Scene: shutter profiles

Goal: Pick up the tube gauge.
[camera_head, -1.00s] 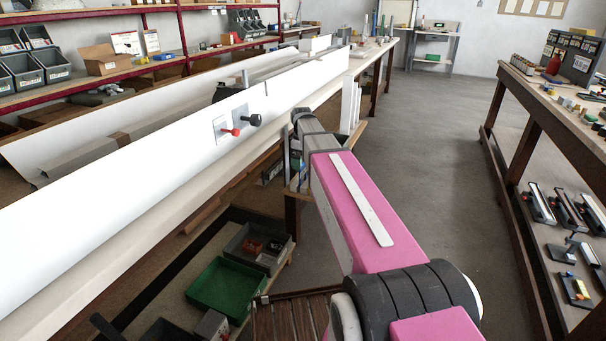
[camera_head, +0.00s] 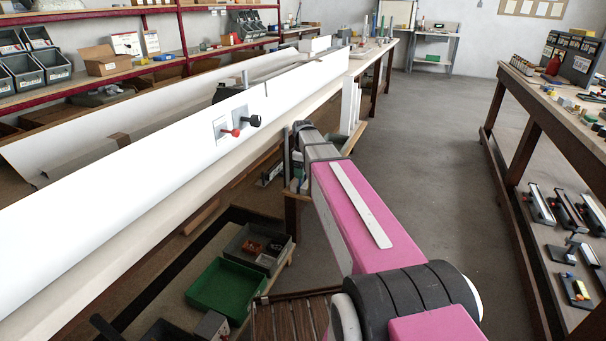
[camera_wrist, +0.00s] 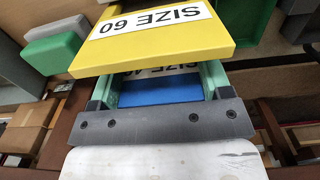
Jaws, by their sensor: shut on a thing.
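A yellow block (camera_wrist: 160,42) with a white label reading SIZE 60 fills the top middle of the wrist view; I take it as part of the tube gauge. My gripper (camera_wrist: 159,85) is shut below it in the picture, its two greenish fingers apart from each other. A blue part (camera_wrist: 160,91) with a half-hidden label shows between the fingers. The yellow block covers the fingertips, so the contact is hidden and I cannot tell whether blue and yellow are one piece. In the head view my gripper is hidden beyond my arm.
A long white profile (camera_head: 150,155) runs along the left bench, with red and black knobs on it. Below are a green tray (camera_head: 215,287) and a grey bin (camera_head: 258,246). A workbench (camera_head: 530,95) stands right. The floor aisle (camera_head: 425,150) between is clear.

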